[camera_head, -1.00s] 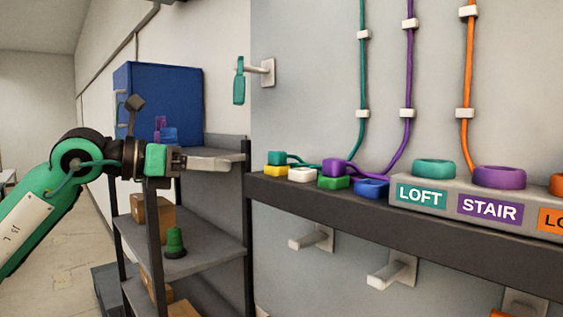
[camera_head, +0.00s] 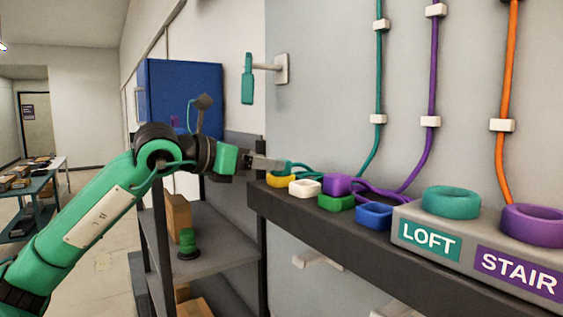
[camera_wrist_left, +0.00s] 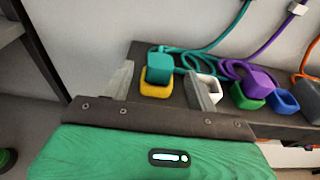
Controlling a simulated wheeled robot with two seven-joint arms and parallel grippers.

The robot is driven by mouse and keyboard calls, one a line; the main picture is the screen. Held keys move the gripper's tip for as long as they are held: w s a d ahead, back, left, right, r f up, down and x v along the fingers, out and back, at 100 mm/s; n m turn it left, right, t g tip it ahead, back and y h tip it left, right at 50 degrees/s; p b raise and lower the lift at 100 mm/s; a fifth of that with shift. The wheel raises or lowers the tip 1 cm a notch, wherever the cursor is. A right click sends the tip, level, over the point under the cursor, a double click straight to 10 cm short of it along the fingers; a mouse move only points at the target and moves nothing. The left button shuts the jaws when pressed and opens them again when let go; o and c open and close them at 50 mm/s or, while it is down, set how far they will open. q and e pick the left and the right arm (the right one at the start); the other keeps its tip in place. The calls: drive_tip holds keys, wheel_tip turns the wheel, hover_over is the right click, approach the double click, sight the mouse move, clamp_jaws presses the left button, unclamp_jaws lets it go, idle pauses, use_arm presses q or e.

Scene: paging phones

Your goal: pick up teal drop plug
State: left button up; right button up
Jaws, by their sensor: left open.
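The teal drop plug (camera_wrist_left: 159,68) is a small teal block sitting on the yellow holder (camera_wrist_left: 157,89) in the left wrist view, with its teal cord trailing right. In the head view the plug is mostly hidden behind my gripper, above the yellow holder (camera_head: 281,181). My left gripper (camera_wrist_left: 160,75) is open, with one finger on each side of the plug in the wrist view. I cannot tell whether either finger touches it. In the head view my left gripper (camera_head: 268,164) reaches over the shelf's left end. My right gripper is in neither view.
A white holder (camera_head: 305,187) is close right of the yellow one. A purple plug (camera_head: 337,184) sits on the green holder (camera_head: 336,202), beside a blue holder (camera_head: 375,215). The LOFT and STAIR panel (camera_head: 413,221) stands farther right. A grey rack (camera_head: 215,243) is below my arm.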

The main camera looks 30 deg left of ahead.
sight(284, 159)
use_arm(q)
drive_tip(key=shift+w+d, duration=0.25)
drive_tip(key=shift+w, duration=0.3)
drive_tip(key=shift+w+d+f, duration=0.1)
drive_tip(key=shift+w+f, duration=0.05)
drive_tip(key=shift+w, duration=0.1)
drive_tip(key=shift+w+d+p, duration=0.15)
drive_tip(key=shift+w+p, duration=0.25)
drive_tip(key=shift+p, duration=0.4)
drive_tip(key=p+x, duration=0.2)
drive_tip(key=x, duration=0.1)
drive_tip(key=shift+f, duration=0.1)
drive_tip(key=shift+w+d+f+p, duration=0.2)
drive_tip(key=shift+w+f+p, duration=0.1)
drive_tip(key=shift+w, duration=0.2)
drive_tip(key=shift+s, duration=0.1)
drive_tip(key=shift+c, duration=0.7)
drive_tip(key=c, duration=0.7)
drive_tip(key=shift+c, duration=1.2)
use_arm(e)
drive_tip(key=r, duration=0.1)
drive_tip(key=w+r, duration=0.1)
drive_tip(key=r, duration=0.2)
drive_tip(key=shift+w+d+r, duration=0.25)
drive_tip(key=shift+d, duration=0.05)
